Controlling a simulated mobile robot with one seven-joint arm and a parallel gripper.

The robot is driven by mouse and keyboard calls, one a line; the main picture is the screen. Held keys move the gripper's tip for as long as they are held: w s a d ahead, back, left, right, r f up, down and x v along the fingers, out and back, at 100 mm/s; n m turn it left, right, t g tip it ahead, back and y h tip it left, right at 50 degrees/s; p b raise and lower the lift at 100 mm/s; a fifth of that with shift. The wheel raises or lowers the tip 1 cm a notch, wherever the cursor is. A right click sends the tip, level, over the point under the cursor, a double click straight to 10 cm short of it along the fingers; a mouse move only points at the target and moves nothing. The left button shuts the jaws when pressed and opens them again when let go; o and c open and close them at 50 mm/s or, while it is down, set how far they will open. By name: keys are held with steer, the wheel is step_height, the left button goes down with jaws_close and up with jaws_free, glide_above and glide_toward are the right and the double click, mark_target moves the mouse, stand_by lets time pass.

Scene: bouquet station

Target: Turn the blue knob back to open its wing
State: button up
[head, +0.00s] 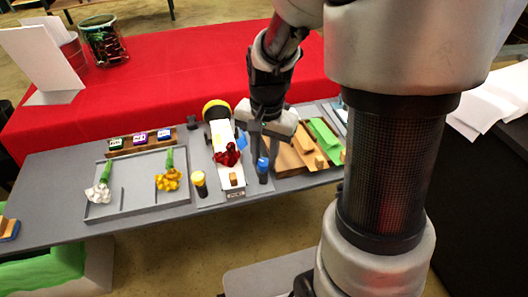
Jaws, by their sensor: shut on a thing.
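The blue knob (263,162) sits on a dark post at the right side of the white strip-shaped bed (222,139). My gripper (264,151) points down from above, with its fingers at the knob's top, shut on it. The fingers hide part of the knob. A red flower bunch (228,154) lies on the bed, with a tan block (233,179) in front of it. I cannot make out clearly which part is the blue knob's wing or how it stands.
A yellow-topped knob (199,179) stands left of the bed. A grey tray (128,205) holds white (98,193) and yellow flowers (168,180). A wooden tray (289,158) with a green sheet (325,138) is close on the right. Red cloth (160,95) lies behind.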

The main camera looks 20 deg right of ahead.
mark_target(265, 164)
steer(key=m+p, duration=0.2)
steer(key=m, duration=0.2)
steer(key=shift+r, duration=0.15)
steer(key=shift+m+p, duration=1.2)
steer(key=shift+m, duration=0.9)
steer(key=o, duration=1)
steer(key=shift+o, duration=0.2)
step_height(265, 164, up, 17)
steer(key=p, duration=0.3)
steer(key=shift+s, duration=0.4)
steer(key=shift+r, duration=0.1)
